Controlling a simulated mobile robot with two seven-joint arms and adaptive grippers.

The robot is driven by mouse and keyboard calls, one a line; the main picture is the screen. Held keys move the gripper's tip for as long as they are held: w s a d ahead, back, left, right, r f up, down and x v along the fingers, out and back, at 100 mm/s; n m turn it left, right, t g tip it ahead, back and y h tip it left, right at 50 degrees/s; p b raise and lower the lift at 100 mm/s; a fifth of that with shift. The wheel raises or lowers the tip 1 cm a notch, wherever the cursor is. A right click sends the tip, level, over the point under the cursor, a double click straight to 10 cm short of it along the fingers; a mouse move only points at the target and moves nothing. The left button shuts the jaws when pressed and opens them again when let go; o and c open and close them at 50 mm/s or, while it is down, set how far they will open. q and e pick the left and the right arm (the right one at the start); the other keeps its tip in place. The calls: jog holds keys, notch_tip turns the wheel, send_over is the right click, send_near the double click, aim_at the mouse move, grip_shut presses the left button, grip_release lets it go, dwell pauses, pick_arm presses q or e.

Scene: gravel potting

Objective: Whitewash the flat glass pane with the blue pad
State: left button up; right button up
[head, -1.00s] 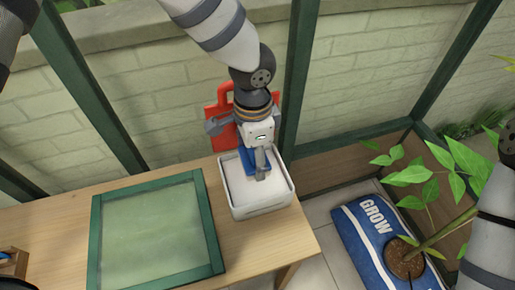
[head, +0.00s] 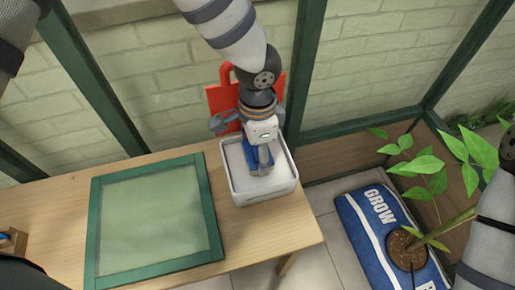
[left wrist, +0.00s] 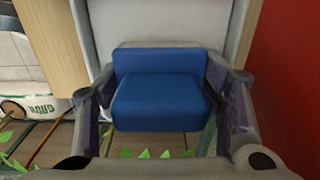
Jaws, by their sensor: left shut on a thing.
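The blue pad (head: 256,168) is held between the fingers of my left gripper (head: 262,164). In the left wrist view the pad (left wrist: 160,90) fills the gap between both fingers. The gripper points down into the white tub (head: 268,196), with the pad inside its rim; whether it touches the contents is hard to tell. The flat glass pane (head: 152,222) lies in a green frame on the table, left of the tub, and looks pale and cloudy green. My right gripper is not clearly in view; only arm parts show at the right edge.
A red board-like thing with a handle (head: 226,76) stands behind the tub. The wooden table (head: 232,242) is clear between frame and tub. A wooden box (head: 12,240) sits at the left edge. A blue GROW sack (head: 372,235) with a plant is on the floor.

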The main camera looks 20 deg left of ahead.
pick_arm(q)
jog(key=shift+f, duration=0.5)
pick_arm(e)
jog(key=shift+s+f, duration=0.15)
pick_arm(q)
jog(key=shift+s+f, duration=0.1)
dwell(1.3)
jog(key=shift+r+p, duration=1.25)
jog(key=shift+r, duration=2.3)
pick_arm(e)
jog(key=shift+t, duration=0.7)
jog(key=shift+w+r, duration=1.7)
jog(key=shift+w, duration=0.05)
